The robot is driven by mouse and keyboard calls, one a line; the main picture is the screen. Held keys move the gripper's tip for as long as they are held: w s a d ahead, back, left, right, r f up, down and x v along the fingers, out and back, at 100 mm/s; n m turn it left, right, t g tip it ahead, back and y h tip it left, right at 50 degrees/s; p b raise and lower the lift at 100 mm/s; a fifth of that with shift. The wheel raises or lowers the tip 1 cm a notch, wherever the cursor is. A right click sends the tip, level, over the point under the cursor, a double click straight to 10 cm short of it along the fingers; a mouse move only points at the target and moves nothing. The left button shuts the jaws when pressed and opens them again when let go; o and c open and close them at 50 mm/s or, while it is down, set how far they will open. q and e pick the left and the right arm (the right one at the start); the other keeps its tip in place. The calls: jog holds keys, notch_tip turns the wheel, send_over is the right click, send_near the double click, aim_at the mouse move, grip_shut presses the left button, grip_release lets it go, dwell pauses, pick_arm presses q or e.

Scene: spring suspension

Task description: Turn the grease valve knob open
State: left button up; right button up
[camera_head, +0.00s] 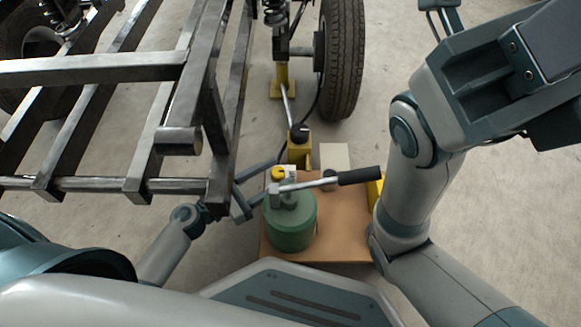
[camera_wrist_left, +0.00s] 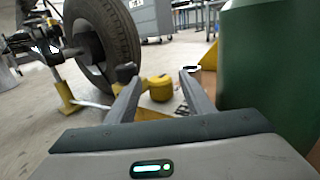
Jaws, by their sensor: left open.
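The grease pump (camera_head: 290,228) is a green cylinder on a brown board, with a grey lever ending in a black grip. A yellow knob (camera_head: 277,174), which I take for the grease valve knob, shows beside the pump's top. My left gripper (camera_head: 264,180) comes in from the left, low beside the pump, with its fingers open and apart. In the left wrist view a round yellow knob (camera_wrist_left: 161,88) shows between the open fingers, ahead of them. Contact cannot be seen. The pump's green side (camera_wrist_left: 265,60) stands close on the right there. My right gripper is out of view.
A dark metal frame (camera_head: 90,72) fills the left, close above my left arm. A yellow jack (camera_head: 300,152) with a black knob and a tyre (camera_head: 342,60) stand beyond the pump. The brown board (camera_head: 345,220) has bare room right of the pump.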

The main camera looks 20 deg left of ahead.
aim_at(284, 170)
pick_arm(q)
jog(key=shift+b+x, duration=0.4)
jog(key=shift+x, duration=2.25)
jog(key=c, duration=1)
